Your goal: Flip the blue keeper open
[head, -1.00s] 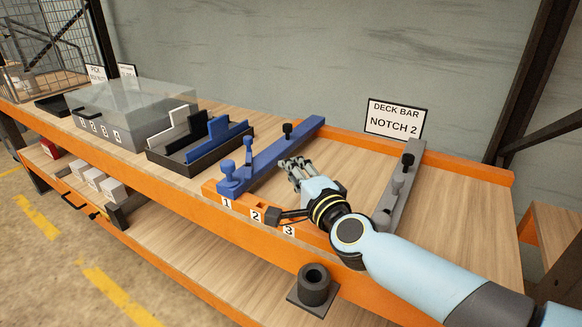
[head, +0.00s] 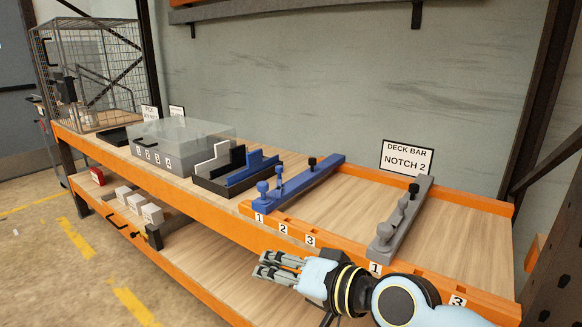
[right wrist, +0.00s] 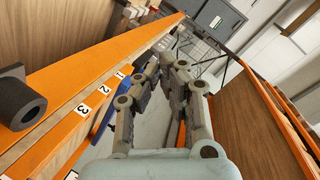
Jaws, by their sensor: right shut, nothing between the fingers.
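The blue bar (head: 310,178) lies front to back across the deck, its near end at notch label 1 of the orange front rail. The blue keeper (head: 263,189) is a small knobbed part at that near end, with another blue post just behind it. I cannot tell whether the keeper is closed or open. My right gripper (head: 268,265) is shut and empty. It is in front of the orange rail, nearer to me than the blue bar and apart from it. In the right wrist view its fingers (right wrist: 172,62) partly hide a blue piece. My left gripper is not in view.
A grey bar (head: 408,219) lies to the right, with a "DECK BAR NOTCH 2" sign (head: 407,158) behind it. A black tray with upright dividers (head: 228,181) and a clear-lidded box (head: 150,139) stand left. Bare deck (head: 352,205) lies between the bars.

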